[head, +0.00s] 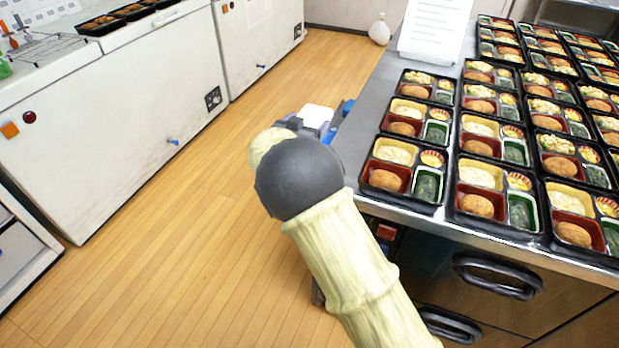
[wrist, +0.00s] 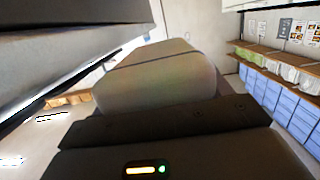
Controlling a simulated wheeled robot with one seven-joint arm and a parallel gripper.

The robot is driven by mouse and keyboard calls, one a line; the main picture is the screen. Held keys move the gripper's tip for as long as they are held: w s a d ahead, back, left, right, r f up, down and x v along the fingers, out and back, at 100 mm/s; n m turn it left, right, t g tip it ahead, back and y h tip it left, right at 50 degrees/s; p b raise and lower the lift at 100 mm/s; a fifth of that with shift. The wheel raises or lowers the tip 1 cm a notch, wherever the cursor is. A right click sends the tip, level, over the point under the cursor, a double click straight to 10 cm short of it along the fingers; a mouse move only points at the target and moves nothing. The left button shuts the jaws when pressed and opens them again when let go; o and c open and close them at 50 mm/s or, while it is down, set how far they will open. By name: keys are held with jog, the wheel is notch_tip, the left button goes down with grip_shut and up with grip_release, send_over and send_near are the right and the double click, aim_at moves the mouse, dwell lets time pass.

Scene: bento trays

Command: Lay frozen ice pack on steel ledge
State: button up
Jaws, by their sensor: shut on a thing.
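A pale, rounded block with a seam across it, which looks like the ice pack (wrist: 155,82), fills the middle of the wrist view. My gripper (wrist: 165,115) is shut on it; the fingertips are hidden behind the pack. In the head view my arm covers most of the gripper. A small white patch (head: 316,115) with blue beside it shows past the dark joint; I cannot tell which part is the pack. The steel ledge (head: 372,95) is the bare grey strip along the counter's left side. The gripper appears just left of it.
Several filled bento trays (head: 402,181) cover the counter right of the bare strip. A white sign (head: 432,28) stands at the strip's far end. White chest freezers (head: 110,120) line the left. Wooden floor (head: 180,230) between is clear. The wrist view shows a shelf (wrist: 280,68) with blue boxes.

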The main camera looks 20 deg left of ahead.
notch_tip(320, 180, down, 16)
jog(key=b, duration=0.2)
jog(key=shift+f+b, duration=0.25)
jog(key=shift+b, duration=0.15)
jog(key=shift+f+b, duration=0.4)
jog(key=shift+f, duration=1.7)
jog(key=shift+f, duration=0.15)
jog(key=o, duration=1.2)
jog(key=shift+s+a, duration=0.1)
